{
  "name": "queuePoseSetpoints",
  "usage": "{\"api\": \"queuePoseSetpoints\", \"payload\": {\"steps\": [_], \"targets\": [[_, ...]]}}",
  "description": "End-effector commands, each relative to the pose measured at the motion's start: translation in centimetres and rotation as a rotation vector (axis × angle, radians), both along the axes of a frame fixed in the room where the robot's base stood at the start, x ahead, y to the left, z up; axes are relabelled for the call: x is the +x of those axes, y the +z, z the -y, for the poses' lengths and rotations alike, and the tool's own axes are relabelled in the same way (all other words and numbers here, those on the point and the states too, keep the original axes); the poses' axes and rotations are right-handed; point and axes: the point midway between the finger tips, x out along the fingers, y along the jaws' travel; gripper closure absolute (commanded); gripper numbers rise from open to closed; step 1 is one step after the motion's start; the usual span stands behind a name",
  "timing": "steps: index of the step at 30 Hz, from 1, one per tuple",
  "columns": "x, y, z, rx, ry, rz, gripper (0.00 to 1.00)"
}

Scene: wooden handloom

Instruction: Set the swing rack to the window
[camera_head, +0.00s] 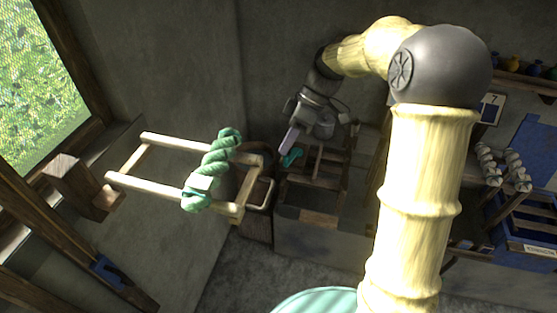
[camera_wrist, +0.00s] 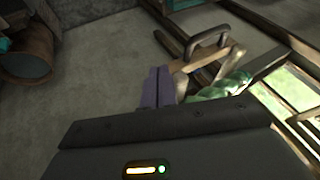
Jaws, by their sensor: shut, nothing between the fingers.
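The swing rack (camera_head: 170,187) is a pale wooden frame of two long rails with crossbars. In the head view it reaches out rightward from a dark wooden bracket (camera_head: 78,185) beside the window (camera_head: 40,75). A twisted green skein (camera_head: 217,160) lies across its outer part. My gripper (camera_head: 291,140) is right of and above the rack's outer end in the picture, and its fingers look apart from the rack. In the wrist view my shut purple-grey fingers (camera_wrist: 158,88) hold nothing. The green skein (camera_wrist: 225,85) shows just right of them, with the window (camera_wrist: 295,90) beyond.
A dark basket (camera_head: 256,208) stands beneath the rack's outer end. A grey bench with a wooden frame (camera_head: 318,190) stands right of it, with a small teal item (camera_head: 292,157) near my fingers. Blue crates (camera_head: 530,225) and pale skeins (camera_head: 503,167) are at the right.

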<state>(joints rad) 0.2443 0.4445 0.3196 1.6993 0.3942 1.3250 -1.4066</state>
Motion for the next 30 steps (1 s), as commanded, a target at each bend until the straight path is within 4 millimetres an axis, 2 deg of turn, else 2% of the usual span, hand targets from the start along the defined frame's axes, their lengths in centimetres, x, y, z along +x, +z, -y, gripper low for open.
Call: {"api": "queuePoseSetpoints", "payload": {"steps": [4,9,15,30], "targets": [[-0.9,-1.9,-1.3,-0.001,0.002,-0.004,1.0],[-2.8,-2.0,-1.8,0.0,0.001,-0.002,1.0],[-4.2,-2.5,-2.2,0.0,-0.002,0.0,1.0],[-4.4,-2.7,-2.3,0.0,-0.005,0.001,1.0]]}}
